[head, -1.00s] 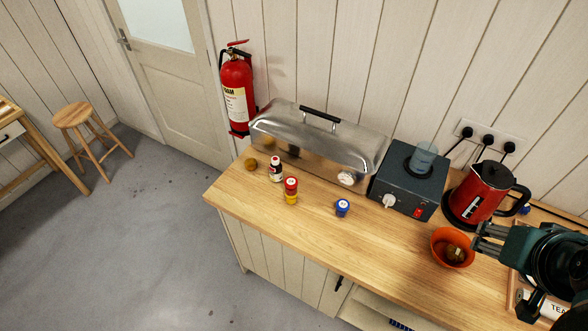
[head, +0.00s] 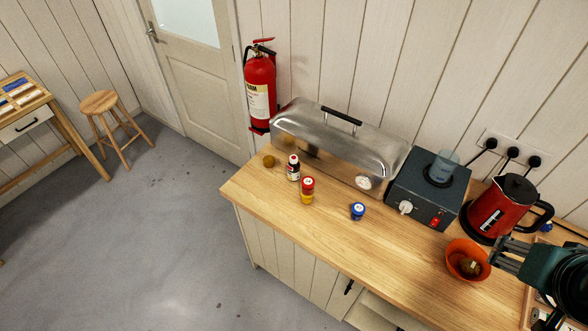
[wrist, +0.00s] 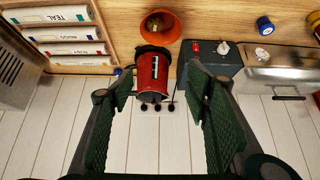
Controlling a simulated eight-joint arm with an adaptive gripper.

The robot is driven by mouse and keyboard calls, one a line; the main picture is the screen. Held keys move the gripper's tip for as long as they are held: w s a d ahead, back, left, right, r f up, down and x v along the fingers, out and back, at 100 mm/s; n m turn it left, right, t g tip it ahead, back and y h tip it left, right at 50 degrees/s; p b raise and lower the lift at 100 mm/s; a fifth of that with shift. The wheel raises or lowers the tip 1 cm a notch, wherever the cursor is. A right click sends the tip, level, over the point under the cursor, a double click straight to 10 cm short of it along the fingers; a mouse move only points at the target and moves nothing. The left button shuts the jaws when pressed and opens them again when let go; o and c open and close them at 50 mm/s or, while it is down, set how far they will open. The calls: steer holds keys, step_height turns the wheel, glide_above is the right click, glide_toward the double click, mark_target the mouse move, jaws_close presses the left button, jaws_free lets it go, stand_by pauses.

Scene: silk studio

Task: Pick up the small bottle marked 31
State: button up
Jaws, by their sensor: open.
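Several small bottles stand on the wooden counter in the head view. One is dark with a white label and pale cap (head: 293,168). A red-and-yellow bottle (head: 307,191) stands just right of it, and a short blue bottle (head: 358,211) farther right. The number 31 cannot be read on any of them. The blue bottle also shows at the top of the wrist view (wrist: 265,26). My gripper (head: 507,252) is open and empty by the orange bowl, far right of the bottles. In the wrist view my gripper (wrist: 160,72) has its fingers spread, with the red kettle beyond them.
An orange bowl (head: 455,262) with brown contents, a red kettle (head: 500,208) and a dark heater box (head: 428,190) crowd the right side. A long metal steamer (head: 340,145) stands behind the bottles. The counter front (head: 345,245) is clear.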

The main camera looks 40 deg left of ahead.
steer(key=w+a+r+n+g+y, duration=0.1)
steer(key=w+a+r+n+g, duration=0.1)
steer(key=w+a+r+n, duration=0.8)
steer(key=n+g+h+b, duration=0.15)
steer(key=n+g, duration=0.35)
steer(key=n, duration=0.6)
glide_above(294, 157)
step_height(294, 157, down, 5)
steer(key=shift+y, duration=0.25)
step_height(294, 157, down, 28)
steer(key=shift+a+r, duration=0.1)
steer(key=shift+r, duration=0.05)
steer(key=shift+f, duration=0.45)
